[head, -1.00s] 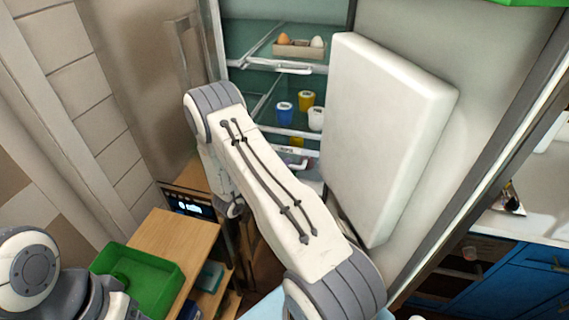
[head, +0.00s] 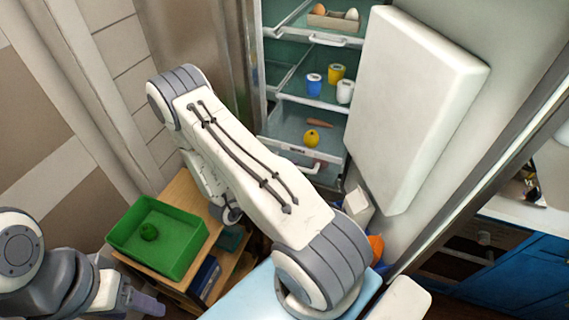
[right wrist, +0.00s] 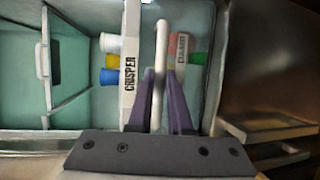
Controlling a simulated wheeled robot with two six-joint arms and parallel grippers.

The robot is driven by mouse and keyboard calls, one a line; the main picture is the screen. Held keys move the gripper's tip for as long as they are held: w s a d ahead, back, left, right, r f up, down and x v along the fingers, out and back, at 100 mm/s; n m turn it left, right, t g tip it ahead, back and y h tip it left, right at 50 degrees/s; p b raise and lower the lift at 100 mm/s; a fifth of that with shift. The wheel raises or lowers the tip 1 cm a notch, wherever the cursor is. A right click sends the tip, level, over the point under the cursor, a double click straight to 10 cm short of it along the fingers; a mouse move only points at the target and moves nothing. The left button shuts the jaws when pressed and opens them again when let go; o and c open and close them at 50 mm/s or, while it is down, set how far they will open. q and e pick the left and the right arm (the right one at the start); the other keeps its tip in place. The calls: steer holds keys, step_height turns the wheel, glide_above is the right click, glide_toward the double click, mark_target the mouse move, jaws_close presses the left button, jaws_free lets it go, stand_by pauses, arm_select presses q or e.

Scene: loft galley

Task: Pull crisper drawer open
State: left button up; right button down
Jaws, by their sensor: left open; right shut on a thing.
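The crisper drawer (head: 285,122) sits low in the open fridge in the head view, drawn out, with a yellow round item (head: 311,138) and an orange-brown long item (head: 320,123) inside. In the right wrist view its white front (right wrist: 129,50) reads CRISPER. The purple fingers of my right gripper (right wrist: 161,80) are shut around its pale bar handle (right wrist: 161,42). My right arm hides the right gripper in the head view. My left gripper (head: 145,303) is open and empty at the bottom left, away from the fridge.
The fridge door (head: 415,110) stands open at right. A green bin (head: 125,235) with a round green item stands on a wooden cart (head: 188,200) at left. Shelves above hold cups (head: 314,85) and an egg tray (head: 330,20). A blue cabinet (head: 510,275) is at far right.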

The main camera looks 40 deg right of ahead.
steer(key=shift+s, duration=0.35)
steer(key=c, duration=0.8)
jaws_free()
steer(key=shift+d, duration=0.1)
steer(key=shift+c, duration=0.2)
steer(key=shift+w, duration=0.1)
steer(key=a+r+b, duration=0.1)
steer(key=a+b, duration=0.2)
steer(key=a, duration=0.7)
steer(key=shift+a+r, duration=0.3)
steer(key=shift+r, duration=0.1)
